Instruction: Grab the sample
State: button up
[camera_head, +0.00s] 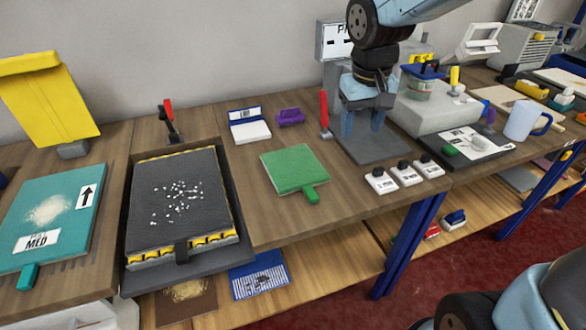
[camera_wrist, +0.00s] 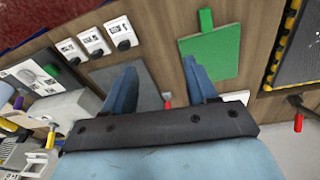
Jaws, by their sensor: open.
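A green square piece with a short tab, which looks like the sample (camera_head: 292,166), lies flat on the wooden bench, its tab toward the front edge. It also shows in the wrist view (camera_wrist: 214,55), right of my fingers. My gripper (camera_head: 362,124) points down with its two blue fingers apart and nothing between them. It is above a dark grey pad (camera_head: 372,149), to the right of the green piece and apart from it. In the wrist view my gripper (camera_wrist: 159,72) is open over the pad. I cannot tell for certain which piece is the sample.
Small white blocks with black knobs (camera_head: 405,172) stand right of the green piece. A red-handled tool (camera_head: 324,113) stands behind, near a purple block (camera_head: 290,117). A dark tray (camera_head: 137,268) with a grey mat is left. A teal board (camera_head: 75,238) lies far left.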

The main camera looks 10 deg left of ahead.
jog(key=n+g, duration=0.2)
send_over(309, 190)
notch_tip(309, 190, down, 6)
notch_tip(309, 190, down, 14)
jog(key=shift+r, duration=0.1)
jog(key=shift+c, duration=0.3)
grip_shut()
dwell(0.4)
